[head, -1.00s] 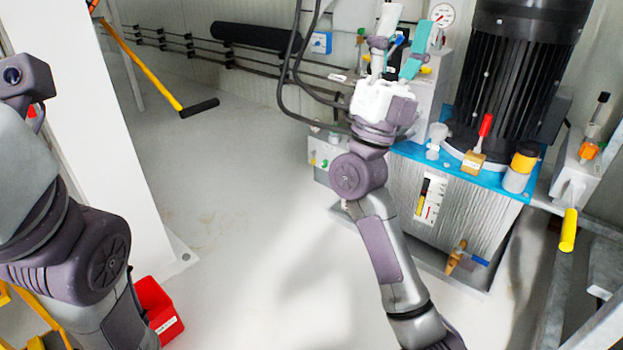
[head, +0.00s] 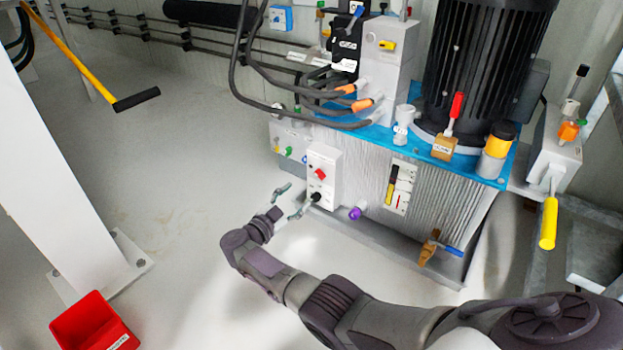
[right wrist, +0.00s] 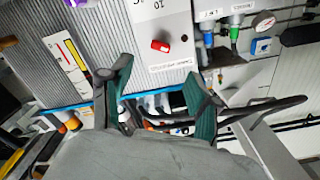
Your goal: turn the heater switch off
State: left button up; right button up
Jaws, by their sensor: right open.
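A white control box (head: 323,176) is on the front of the blue-topped pump unit, low and left of centre in the head view. It carries a red rotary switch (head: 320,174) and a black knob (head: 316,197); the labels are too small to read. The red switch also shows in the right wrist view (right wrist: 160,46), beyond the fingertips. My right gripper (head: 289,201) is open and empty, just left of the box and apart from the switch. Its two green-padded fingers (right wrist: 160,88) are spread in the wrist view. My left gripper is out of view.
A purple knob (head: 355,213) is right of the box. Black hoses (head: 245,85) hang above it. A brass valve with a blue handle (head: 430,247) sits lower right. A red bin (head: 94,322) stands at lower left; the floor between is clear.

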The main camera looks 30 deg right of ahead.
aim_at(318, 177)
jog(key=b+x, duration=0.6)
jog(key=x, duration=0.5)
jog(key=shift+w, duration=0.1)
jog(key=shift+r, duration=0.1)
jog(key=c, duration=1.2)
